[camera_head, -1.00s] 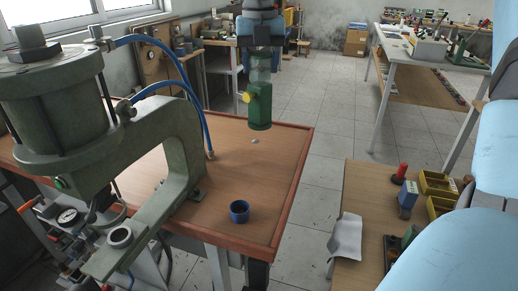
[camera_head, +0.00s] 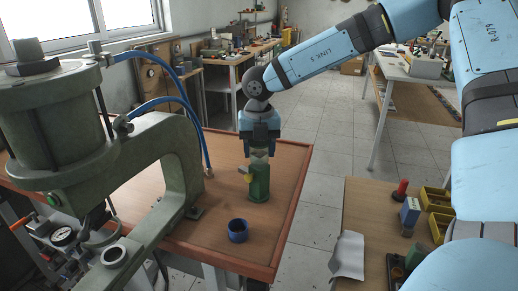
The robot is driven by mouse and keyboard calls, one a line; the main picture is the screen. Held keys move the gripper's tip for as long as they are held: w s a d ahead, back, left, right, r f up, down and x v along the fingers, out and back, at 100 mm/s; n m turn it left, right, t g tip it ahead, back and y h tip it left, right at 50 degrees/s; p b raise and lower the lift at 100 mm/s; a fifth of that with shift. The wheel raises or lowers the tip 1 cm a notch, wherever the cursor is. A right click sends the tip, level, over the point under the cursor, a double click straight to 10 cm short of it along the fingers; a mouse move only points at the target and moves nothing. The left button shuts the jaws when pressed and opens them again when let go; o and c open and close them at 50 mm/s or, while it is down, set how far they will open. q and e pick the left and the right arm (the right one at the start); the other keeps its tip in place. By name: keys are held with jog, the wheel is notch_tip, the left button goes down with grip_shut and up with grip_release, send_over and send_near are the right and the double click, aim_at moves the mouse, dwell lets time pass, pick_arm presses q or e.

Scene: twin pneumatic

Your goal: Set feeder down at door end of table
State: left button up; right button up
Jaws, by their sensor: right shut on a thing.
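My left gripper is not in view.
A blue cup (camera_head: 237,231) stands near the table's front edge. A large green press (camera_head: 165,160) with blue hoses fills the table's left side. A lower bench (camera_head: 365,205) with yellow bins (camera_head: 436,198) stands at right, across a floor gap.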

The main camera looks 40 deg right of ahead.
jog(key=shift+f+b, duration=0.2)
jog(key=shift+b, duration=0.2)
jog(key=o, duration=1.3)
jog(key=shift+r, duration=0.15)
jog(key=shift+o, duration=0.2)
jog(key=shift+r+p, duration=0.1)
jog(key=shift+p, duration=0.2)
jog(key=shift+r+p, duration=0.2)
jog(key=shift+p, duration=0.1)
notch_tip(320, 180, up, 12)
jog(key=shift+f, duration=0.15)
